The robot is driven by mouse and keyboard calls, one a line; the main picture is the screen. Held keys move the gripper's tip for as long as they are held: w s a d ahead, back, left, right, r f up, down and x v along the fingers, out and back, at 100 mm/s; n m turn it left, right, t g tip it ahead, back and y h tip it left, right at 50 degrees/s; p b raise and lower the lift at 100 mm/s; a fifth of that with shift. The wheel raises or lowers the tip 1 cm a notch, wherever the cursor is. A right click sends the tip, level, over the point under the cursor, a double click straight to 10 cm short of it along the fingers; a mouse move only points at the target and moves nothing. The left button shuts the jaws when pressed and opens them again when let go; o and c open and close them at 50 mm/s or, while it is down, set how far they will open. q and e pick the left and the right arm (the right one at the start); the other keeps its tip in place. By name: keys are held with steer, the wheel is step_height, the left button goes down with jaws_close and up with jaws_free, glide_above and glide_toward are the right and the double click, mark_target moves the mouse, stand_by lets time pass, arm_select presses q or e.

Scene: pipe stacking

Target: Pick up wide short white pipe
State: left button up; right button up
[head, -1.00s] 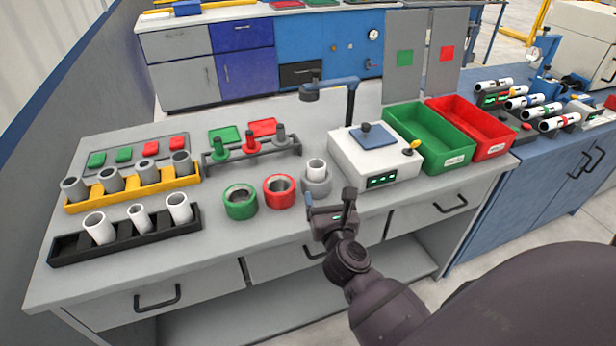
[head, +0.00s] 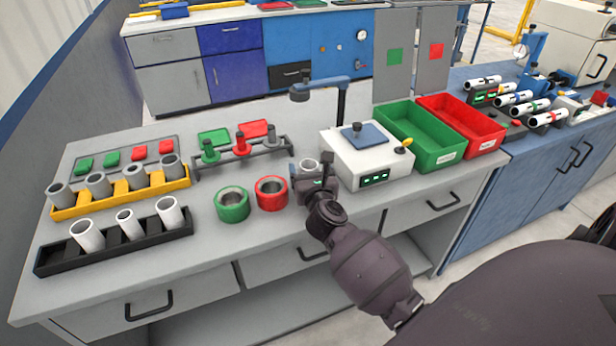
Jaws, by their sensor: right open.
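Three white pipes stand slightly tilted in the black rack at the front left: a wide one at the left (head: 88,236), a narrow one in the middle (head: 127,223) and another wide one at the right (head: 169,211). A further white pipe (head: 309,164) sits in a grey ring right of the red ring. I cannot tell for sure which one is the wide short pipe. My right gripper (head: 314,172) is open in front of the grey ring and hides most of it; contact cannot be made out. My left gripper is out of view.
A green ring (head: 233,205) and a red ring (head: 271,193) stand left of my right gripper. A white device (head: 367,165) stands close on its right. Behind are a grey peg stand (head: 266,153) and a yellow rack (head: 118,192) with grey pipes. Green (head: 436,150) and red bins are further right.

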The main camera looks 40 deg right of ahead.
steer(key=shift+w, duration=0.1)
steer(key=c, duration=1)
steer(key=shift+r, duration=0.1)
